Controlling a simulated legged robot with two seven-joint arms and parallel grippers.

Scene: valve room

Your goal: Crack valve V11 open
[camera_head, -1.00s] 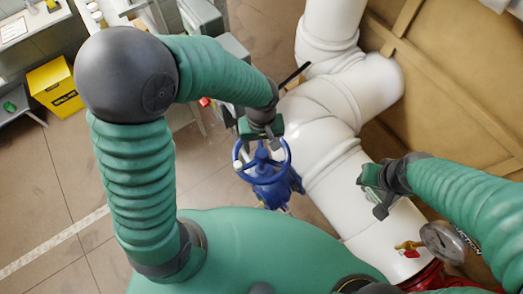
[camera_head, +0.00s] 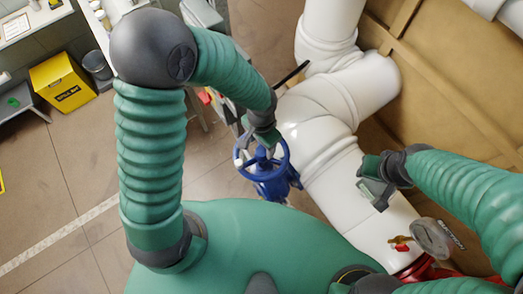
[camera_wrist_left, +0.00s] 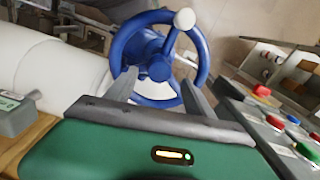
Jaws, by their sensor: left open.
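The valve has a blue spoked handwheel (camera_head: 284,163) on a blue body (camera_head: 273,189), beside the white pipe; no V11 tag is readable. In the left wrist view the handwheel (camera_wrist_left: 203,52) fills the upper middle, with a white knob (camera_wrist_left: 184,19) on its rim. My left gripper (camera_head: 262,146) is at the far side of the wheel in the head view. Its two fingers (camera_wrist_left: 161,92) are apart, one on each side of the wheel's near part; contact cannot be told. My right gripper (camera_head: 373,190) hangs over the white pipe, away from the wheel; its jaw gap is unclear.
A thick white pipe (camera_head: 322,142) runs right of the valve. A gauge (camera_head: 432,238) and a small red-handled valve (camera_head: 401,242) sit at lower right. A panel with coloured buttons (camera_wrist_left: 275,122) is close on the right in the wrist view. A yellow bin (camera_head: 62,84) stands far left.

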